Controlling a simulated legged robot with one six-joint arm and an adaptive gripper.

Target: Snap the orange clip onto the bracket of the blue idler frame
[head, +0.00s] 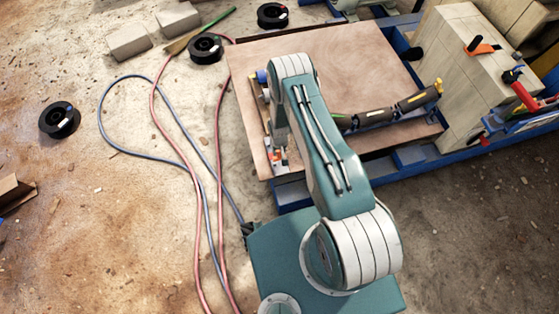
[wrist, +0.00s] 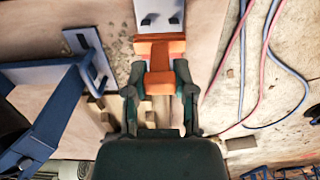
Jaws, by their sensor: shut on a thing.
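In the wrist view, my gripper (wrist: 159,78) is shut on the orange clip (wrist: 161,62), with one finger on each side of it. A grey metal plate with holes (wrist: 160,14) lies just beyond the clip's far end. I cannot tell whether the two touch. A blue frame part (wrist: 45,118) with a slotted grey bracket plate (wrist: 88,55) stands to the left of the gripper, apart from the clip. In the head view, my arm hides most of the gripper, and a small patch of orange-red (head: 281,155) shows near the wooden board's left edge.
The wooden board (head: 350,60) lies over a blue frame (head: 295,192). Dark rollers (head: 377,117) lie on its right part. Pale blocks (head: 455,75) with clamps stand at the right. Red and blue hoses (head: 160,85) and black spools (head: 60,120) lie on the floor at the left.

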